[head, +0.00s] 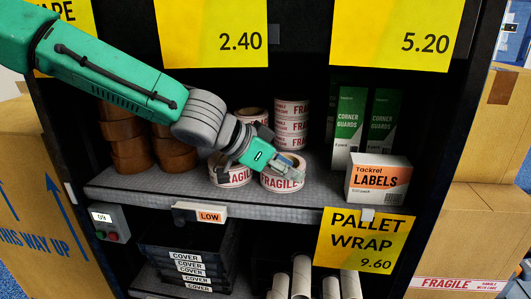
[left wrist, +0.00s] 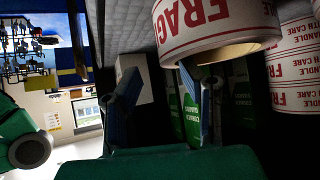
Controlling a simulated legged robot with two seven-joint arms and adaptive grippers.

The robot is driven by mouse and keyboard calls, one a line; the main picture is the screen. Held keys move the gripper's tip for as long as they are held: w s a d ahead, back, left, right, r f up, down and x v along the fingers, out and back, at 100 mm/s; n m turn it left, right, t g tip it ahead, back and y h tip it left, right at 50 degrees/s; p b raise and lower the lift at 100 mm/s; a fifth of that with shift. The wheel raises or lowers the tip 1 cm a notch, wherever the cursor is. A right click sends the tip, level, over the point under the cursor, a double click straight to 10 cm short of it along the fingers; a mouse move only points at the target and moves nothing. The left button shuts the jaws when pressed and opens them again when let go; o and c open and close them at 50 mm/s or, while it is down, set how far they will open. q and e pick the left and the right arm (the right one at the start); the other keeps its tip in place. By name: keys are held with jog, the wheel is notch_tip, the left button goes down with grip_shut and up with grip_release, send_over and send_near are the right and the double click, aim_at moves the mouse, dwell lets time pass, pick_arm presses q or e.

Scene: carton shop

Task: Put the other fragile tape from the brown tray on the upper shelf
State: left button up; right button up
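My left gripper (head: 272,172) reaches in from the left over the upper shelf (head: 155,184). In the left wrist view its two fingers (left wrist: 158,92) are spread, with a clear gap between them. A white roll of FRAGILE tape (head: 284,184) stands at the shelf's front, right at the fingers. A FRAGILE roll (left wrist: 215,25) looms close in the left wrist view, with one fingertip at its rim or opening; I cannot tell whether it touches. Another FRAGILE roll (head: 231,178) is just left, partly behind the gripper. No brown tray shows. My right gripper is not in view.
Behind are a stack of FRAGILE rolls (head: 291,122) and brown tape rolls (head: 128,140) at left. Green corner guards boxes (head: 349,125) and a LABELS box (head: 377,182) stand at right. Free shelf lies between the front roll and the LABELS box. Black trays and tubes are below.

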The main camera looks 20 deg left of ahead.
pick_arm(q)
jog(key=w+a+f+p+v, duration=0.1)
jog(key=p+v, duration=0.4)
jog(key=v, duration=0.6)
jog(key=s+d+f+n+g+y, duration=0.15)
jog(key=s+f, duration=0.25)
jog(key=f, duration=0.5)
jog(key=s+f+n+g, duration=0.2)
jog(key=s+f, duration=0.3)
jog(key=f, duration=0.3)
jog(key=s+d+f+n+g, duration=0.15)
jog(key=s+f, duration=0.25)
jog(key=f, duration=0.5)
jog(key=s+a+f+n+g+y, duration=0.1)
jog(key=s+a+f+y, duration=0.1)
jog(key=s+f, duration=0.4)
jog(key=s+a+f+n+g+y, duration=0.1)
jog(key=s+a+f+n+y, duration=0.1)
jog(key=s+a+f, duration=0.3)
jog(key=s+f+y, duration=0.1)
jog(key=s, duration=0.3)
jog(key=shift+a, duration=0.2)
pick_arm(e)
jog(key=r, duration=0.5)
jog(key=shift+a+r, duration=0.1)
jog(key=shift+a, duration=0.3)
